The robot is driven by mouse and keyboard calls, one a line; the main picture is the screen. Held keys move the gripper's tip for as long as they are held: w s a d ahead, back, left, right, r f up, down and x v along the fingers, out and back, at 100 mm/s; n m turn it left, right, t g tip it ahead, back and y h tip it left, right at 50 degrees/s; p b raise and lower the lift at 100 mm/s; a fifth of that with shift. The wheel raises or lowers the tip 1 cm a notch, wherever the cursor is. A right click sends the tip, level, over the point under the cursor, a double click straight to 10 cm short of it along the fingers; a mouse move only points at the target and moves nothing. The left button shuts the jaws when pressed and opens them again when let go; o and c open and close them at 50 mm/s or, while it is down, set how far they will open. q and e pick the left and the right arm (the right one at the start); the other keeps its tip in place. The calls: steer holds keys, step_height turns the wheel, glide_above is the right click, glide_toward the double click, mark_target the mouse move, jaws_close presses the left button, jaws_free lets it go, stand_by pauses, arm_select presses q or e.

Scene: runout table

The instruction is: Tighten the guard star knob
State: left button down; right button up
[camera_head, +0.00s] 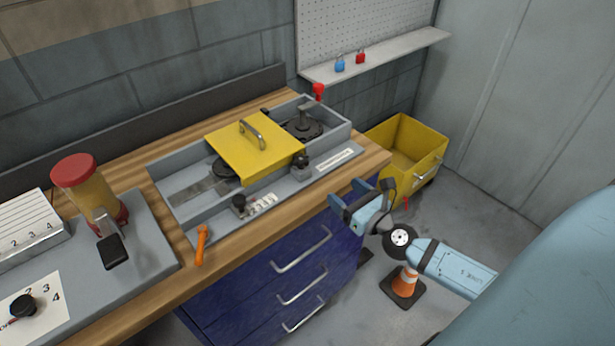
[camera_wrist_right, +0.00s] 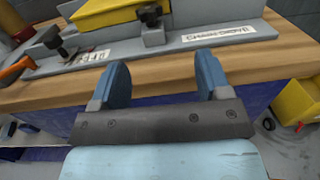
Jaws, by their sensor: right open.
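The yellow guard (camera_head: 250,148) with a grey handle lies across the grey tray-like housing (camera_head: 340,133) on the bench. A black knob (camera_head: 300,161) stands on a grey block at the housing's front, by the guard's right corner; it also shows in the right wrist view (camera_wrist_right: 150,14). A second black knob (camera_head: 239,202) stands further left by a small label. I cannot tell for certain which is the star knob. My right gripper (camera_head: 362,194) is open and empty, in front of the bench edge, apart from both knobs. In the wrist view its blue fingers (camera_wrist_right: 163,75) point toward the bench. My left gripper is out of view.
The wooden bench edge (camera_head: 150,295) and blue drawers (camera_head: 290,270) lie near my right gripper. An orange-handled tool (camera_head: 201,245) lies at the housing's front left. A red-capped container (camera_head: 85,190) stands left. A yellow bin (camera_head: 405,150) and orange cone (camera_head: 405,282) are on the floor.

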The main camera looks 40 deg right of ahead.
mark_target(307, 165)
steer(key=w+y+p, duration=0.1)
steer(key=w, duration=0.3)
steer(key=w+a+n+y+p, duration=0.1)
steer(key=w, duration=0.4)
steer(key=w+a+p, duration=0.1)
steer(key=w, duration=0.3)
steer(key=shift+w+a+r+n+g+y, duration=0.15)
steer(key=shift+w+r+n+g+y, duration=0.05)
steer(key=shift+n+g+y, duration=0.2)
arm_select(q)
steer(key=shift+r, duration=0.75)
arm_select(e)
steer(key=c, duration=0.9)
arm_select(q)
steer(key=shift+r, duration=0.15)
arm_select(e)
steer(key=shift+c, duration=0.2)
